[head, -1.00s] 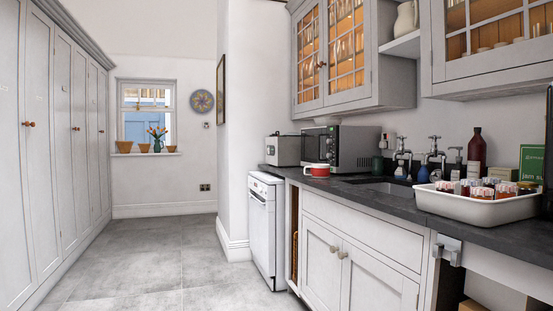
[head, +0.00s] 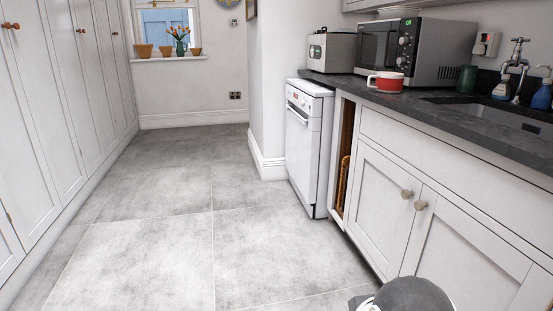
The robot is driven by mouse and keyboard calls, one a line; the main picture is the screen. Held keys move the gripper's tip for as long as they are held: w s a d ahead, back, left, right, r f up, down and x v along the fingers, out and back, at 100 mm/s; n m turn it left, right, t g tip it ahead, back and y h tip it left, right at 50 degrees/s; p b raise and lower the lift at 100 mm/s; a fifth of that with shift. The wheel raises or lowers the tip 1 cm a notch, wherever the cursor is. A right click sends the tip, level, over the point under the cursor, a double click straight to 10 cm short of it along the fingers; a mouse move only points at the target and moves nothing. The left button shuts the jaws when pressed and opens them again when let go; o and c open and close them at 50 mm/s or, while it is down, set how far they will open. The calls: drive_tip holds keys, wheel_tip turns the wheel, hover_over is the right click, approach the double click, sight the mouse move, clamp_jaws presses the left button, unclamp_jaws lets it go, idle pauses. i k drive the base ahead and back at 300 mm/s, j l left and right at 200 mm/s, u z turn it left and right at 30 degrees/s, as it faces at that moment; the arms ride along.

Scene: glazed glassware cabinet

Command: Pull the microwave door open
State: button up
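The microwave (head: 440,48) stands on the dark countertop at the upper right. It has a grey vented side and a dark front that faces left. Its door (head: 376,45) looks shut, with the control panel and a green display to the right of it. A red and white mug (head: 390,84) stands on the counter close in front of the microwave's front. My gripper is not in view. A dark grey rounded part with white beside it, probably part of my arm, shows at the bottom edge, well below and apart from the microwave.
A grey bread bin or toaster (head: 331,48) stands left of the microwave. The counter edge (head: 440,125) runs above white cupboards with round knobs. A white dishwasher (head: 307,145) stands below. A dark green cup (head: 466,79) is right of the microwave. The tiled floor (head: 170,240) is clear.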

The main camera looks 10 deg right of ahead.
sight(372, 39)
drive_tip(key=i, duration=2.3)
